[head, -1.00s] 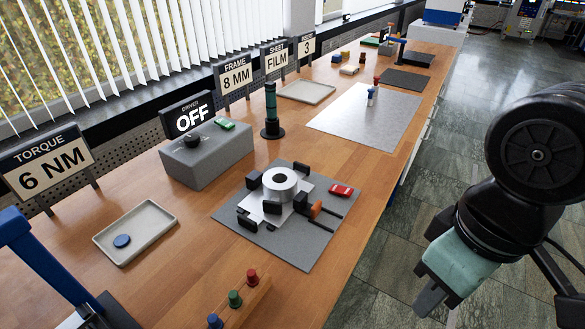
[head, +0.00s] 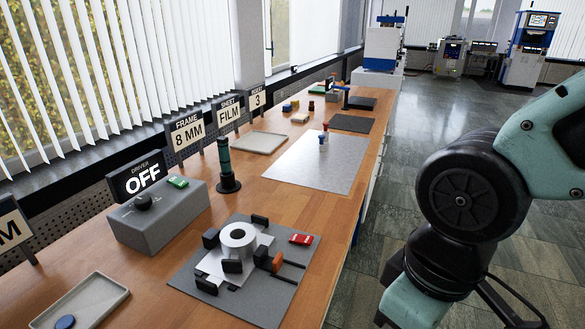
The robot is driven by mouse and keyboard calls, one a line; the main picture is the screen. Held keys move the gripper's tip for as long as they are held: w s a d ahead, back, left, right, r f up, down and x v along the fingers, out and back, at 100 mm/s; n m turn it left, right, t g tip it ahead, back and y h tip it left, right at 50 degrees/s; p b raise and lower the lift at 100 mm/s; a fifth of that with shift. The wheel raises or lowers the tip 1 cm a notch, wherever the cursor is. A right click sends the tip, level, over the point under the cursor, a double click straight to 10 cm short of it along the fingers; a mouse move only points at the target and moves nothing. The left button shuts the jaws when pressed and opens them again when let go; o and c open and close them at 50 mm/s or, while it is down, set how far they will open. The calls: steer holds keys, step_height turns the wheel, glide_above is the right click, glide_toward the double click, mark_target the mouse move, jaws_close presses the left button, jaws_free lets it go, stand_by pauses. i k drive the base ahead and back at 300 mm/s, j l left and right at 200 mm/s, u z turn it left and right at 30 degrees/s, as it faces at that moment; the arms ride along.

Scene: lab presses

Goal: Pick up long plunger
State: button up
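I cannot tell for sure which thing is the long plunger. Two small upright pieces stand close together on the pale sheet (head: 300,168): a whitish one with a blue top (head: 323,141) and a red-topped one (head: 326,127) just behind it. My gripper's teal housing (head: 408,303) hangs at the lower right, beyond the table's right edge and over the floor. Its fingers are cut off by the bottom of the picture, so I see neither their opening nor anything between them.
A grey mat (head: 195,270) holds a white ring (head: 238,237), black clamps and a red piece (head: 301,239). The driver box (head: 160,222) reads OFF. A dark green post (head: 224,160) stands behind. Two trays, signs and a far blue-and-white machine (head: 381,50) line the bench.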

mark_target(325, 132)
steer(key=i+l+u, duration=0.15)
steer(key=u, duration=0.65)
steer(key=i+l+u, duration=0.15)
steer(key=l, duration=0.15)
steer(key=i+l+u, duration=0.35)
steer(key=l, duration=0.3)
steer(key=l+u, duration=0.15)
steer(key=l, duration=0.15)
steer(key=i+l, duration=0.15)
steer(key=l, duration=0.35)
steer(key=i+l+u, duration=0.1)
steer(key=l, duration=0.4)
steer(key=i+l, duration=0.2)
steer(key=l, duration=0.3)
steer(key=i+l, duration=0.1)
steer(key=l, duration=0.4)
steer(key=i+l+u, duration=0.1)
steer(key=l, duration=0.4)
steer(key=i+l, duration=0.15)
steer(key=l, duration=0.4)
steer(key=i+l+u, duration=0.1)
steer(key=l, duration=0.4)
steer(key=i+l, duration=0.1)
steer(key=l, duration=0.4)
